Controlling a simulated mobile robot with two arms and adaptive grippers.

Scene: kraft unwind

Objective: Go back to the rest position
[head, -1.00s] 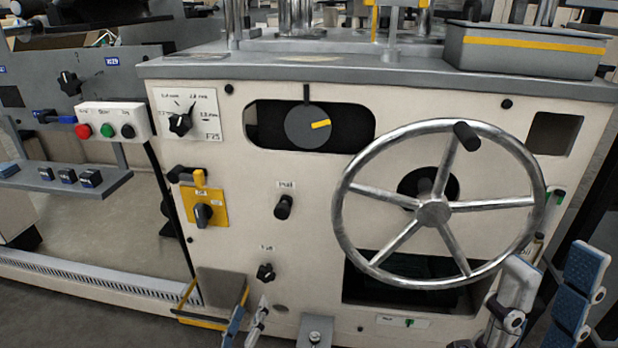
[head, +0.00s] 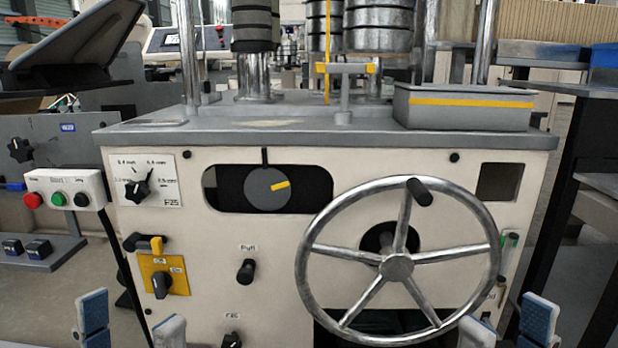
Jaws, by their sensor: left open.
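My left gripper (head: 132,325) is at the bottom left of the head view, its two blue-and-grey fingers apart with nothing between them. It is in front of the cream machine panel (head: 210,240), below the yellow switch plate (head: 178,286). My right gripper (head: 508,328) is at the bottom right, near the lower right rim of the large metal handwheel (head: 397,266). Its fingers are also spread, and I see nothing held. The lower parts of both grippers are cut off by the picture's bottom edge.
A red, green and black button box (head: 57,189) is on the left. A dial (head: 268,187) and a black pull knob (head: 246,270) are on the panel. A grey tray with a yellow stripe (head: 470,103) stands on the machine top. A dark frame (head: 578,190) is at the right.

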